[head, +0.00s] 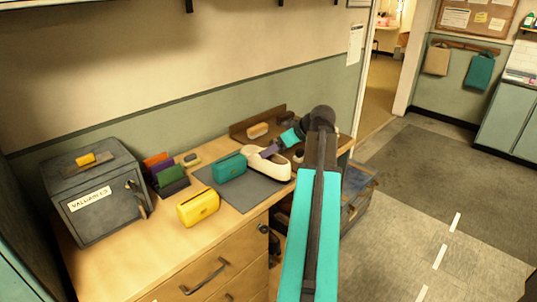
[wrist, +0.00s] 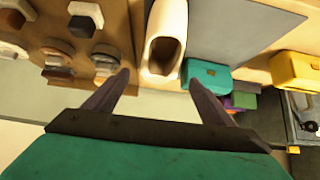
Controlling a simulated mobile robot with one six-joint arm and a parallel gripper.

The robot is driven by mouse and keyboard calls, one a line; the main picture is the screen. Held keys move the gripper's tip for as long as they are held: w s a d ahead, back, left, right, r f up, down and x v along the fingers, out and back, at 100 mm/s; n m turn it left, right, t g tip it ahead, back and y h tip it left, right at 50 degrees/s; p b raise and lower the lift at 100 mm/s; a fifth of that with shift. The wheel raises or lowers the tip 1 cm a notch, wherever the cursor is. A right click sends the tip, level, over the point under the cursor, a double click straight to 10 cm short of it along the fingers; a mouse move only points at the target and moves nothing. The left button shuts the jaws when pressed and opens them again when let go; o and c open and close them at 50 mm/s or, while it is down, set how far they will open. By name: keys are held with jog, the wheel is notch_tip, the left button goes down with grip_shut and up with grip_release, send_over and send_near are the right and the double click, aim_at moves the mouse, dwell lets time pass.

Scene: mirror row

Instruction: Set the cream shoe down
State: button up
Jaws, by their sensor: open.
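The cream shoe (head: 277,169) appears to rest on the right part of the dark grey mat (head: 245,195) on the wooden desk. In the wrist view the shoe (wrist: 178,22) lies straight ahead, its open end towards me. My gripper (wrist: 160,79) is open, with the near end of the shoe between or just beyond its fingertips; I cannot tell which. I see no finger pressed on the shoe. In the head view my gripper (head: 268,152) is beside the shoe, partly hidden by my arm.
A teal purse (head: 229,166) stands left of the shoe on the mat. A yellow purse (head: 198,207) is in front. A grey safe (head: 95,190) and a rack of coloured wallets (head: 168,176) stand at left.

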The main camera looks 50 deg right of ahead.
jog(key=shift+s+r+p, duration=0.25)
jog(key=shift+r+p, duration=0.15)
jog(key=shift+r, duration=0.05)
jog(key=shift+s+r+p, duration=0.2)
jog(key=shift+r+p, duration=0.2)
jog(key=shift+r, duration=0.05)
jog(key=shift+p+x, duration=0.75)
jog(key=shift+x, duration=3.55)
jog(key=shift+p+x, duration=1)
jog(key=shift+x, duration=1.6)
jog(key=shift+s, duration=0.1)
jog(key=c, duration=1.2)
